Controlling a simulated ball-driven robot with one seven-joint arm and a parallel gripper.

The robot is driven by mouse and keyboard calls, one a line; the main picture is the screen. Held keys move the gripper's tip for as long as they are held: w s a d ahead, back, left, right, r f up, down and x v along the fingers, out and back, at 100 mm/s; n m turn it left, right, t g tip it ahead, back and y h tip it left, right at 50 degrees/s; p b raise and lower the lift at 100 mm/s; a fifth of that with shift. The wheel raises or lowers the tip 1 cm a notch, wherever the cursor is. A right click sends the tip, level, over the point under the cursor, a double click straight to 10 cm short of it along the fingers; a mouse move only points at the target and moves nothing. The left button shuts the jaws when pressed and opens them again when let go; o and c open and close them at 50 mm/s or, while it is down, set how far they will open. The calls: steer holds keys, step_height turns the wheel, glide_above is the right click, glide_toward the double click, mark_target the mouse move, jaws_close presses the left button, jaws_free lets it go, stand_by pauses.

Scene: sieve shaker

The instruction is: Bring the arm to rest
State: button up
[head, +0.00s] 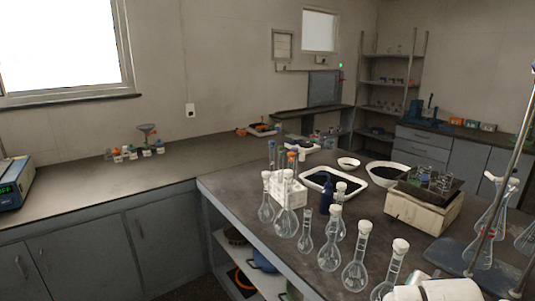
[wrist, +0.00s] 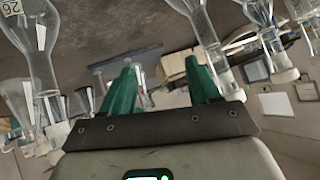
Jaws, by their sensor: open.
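My gripper (wrist: 161,85) shows in the wrist view as two green fingers on a dark bar, standing apart with no object held between them. The wrist picture is upside down. A large clear flask (wrist: 40,65) stands left of the fingers and another glass flask (wrist: 200,35) shows beside the right finger. I cannot tell how close they are to the fingers. In the head view the gripper cannot be clearly made out. A white rounded shape at the lower right edge is cut off, and I cannot tell if it is part of my arm.
White-stoppered volumetric flasks (head: 355,268) crowd the near side of the dark bench (head: 245,195). Behind them are a white tray (head: 345,195), a bowl (head: 385,170) and a boxy device (head: 425,205) bearing glassware. A metal rod stand (head: 500,190) rises at right. The left counter (head: 90,192) is largely clear.

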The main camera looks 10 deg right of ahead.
steer(key=s+a+f+n+g+y, duration=0.2)
steer(key=s+a+f+n, duration=0.2)
steer(key=s, duration=0.4)
steer(key=s+a+f+n+g+y, duration=0.2)
steer(key=s+a+f+n, duration=0.2)
steer(key=s+a+f, duration=0.3)
steer(key=s+a+f+n+g+y, duration=0.2)
steer(key=s+a+f, duration=0.4)
steer(key=s+f, duration=0.3)
steer(key=shift+s+n+y, duration=0.4)
steer(key=shift+s+n, duration=0.5)
steer(key=shift+s, duration=0.3)
